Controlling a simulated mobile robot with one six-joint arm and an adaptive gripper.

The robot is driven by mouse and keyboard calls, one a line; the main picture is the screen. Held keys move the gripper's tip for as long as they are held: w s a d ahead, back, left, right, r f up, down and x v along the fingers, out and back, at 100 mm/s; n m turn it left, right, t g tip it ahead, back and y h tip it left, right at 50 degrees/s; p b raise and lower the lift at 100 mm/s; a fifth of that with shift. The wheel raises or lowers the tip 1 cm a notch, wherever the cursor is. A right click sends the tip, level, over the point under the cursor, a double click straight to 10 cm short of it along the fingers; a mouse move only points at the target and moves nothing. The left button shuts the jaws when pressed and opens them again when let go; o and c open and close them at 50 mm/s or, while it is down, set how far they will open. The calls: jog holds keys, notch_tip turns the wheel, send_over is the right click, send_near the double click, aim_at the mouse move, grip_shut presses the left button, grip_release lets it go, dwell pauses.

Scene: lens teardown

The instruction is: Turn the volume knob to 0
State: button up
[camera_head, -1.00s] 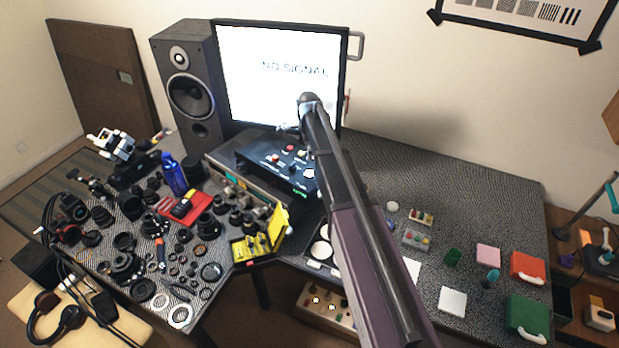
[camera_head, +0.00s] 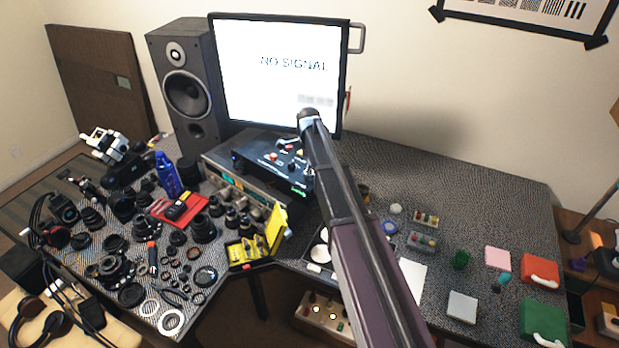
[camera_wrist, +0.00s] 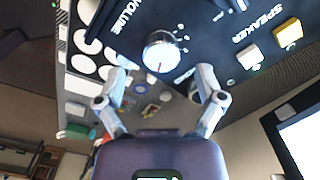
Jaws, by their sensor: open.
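The volume knob (camera_wrist: 161,51) is a round silver-white knob with a thin dark mark, beside the printed word VOLUME on a black panel (camera_wrist: 213,42) in the wrist view. My gripper (camera_wrist: 158,72) is open, with its two fingers spread to either side just below the knob in the picture. Nothing is between the fingers, and I cannot tell whether either touches the knob. In the head view, the black control box (camera_head: 262,156) stands in front of the monitor, and my arm hides part of it. Which knob there is the volume knob is unclear.
The panel also bears a white button (camera_wrist: 250,57) and a yellow button (camera_wrist: 289,33) near the word SPEAKER. The monitor (camera_head: 275,75) and the speaker (camera_head: 186,90) stand behind the box. Lens parts crowd the left desk. A yellow case (camera_head: 244,250) stands in front.

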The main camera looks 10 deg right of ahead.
jog(key=shift+f+b, duration=1.5)
jog(key=shift+f, duration=0.3)
jog(key=c, duration=1.2)
jog(key=shift+o, duration=0.2)
jog(key=shift+d, duration=0.25)
jog(key=shift+a, duration=0.2)
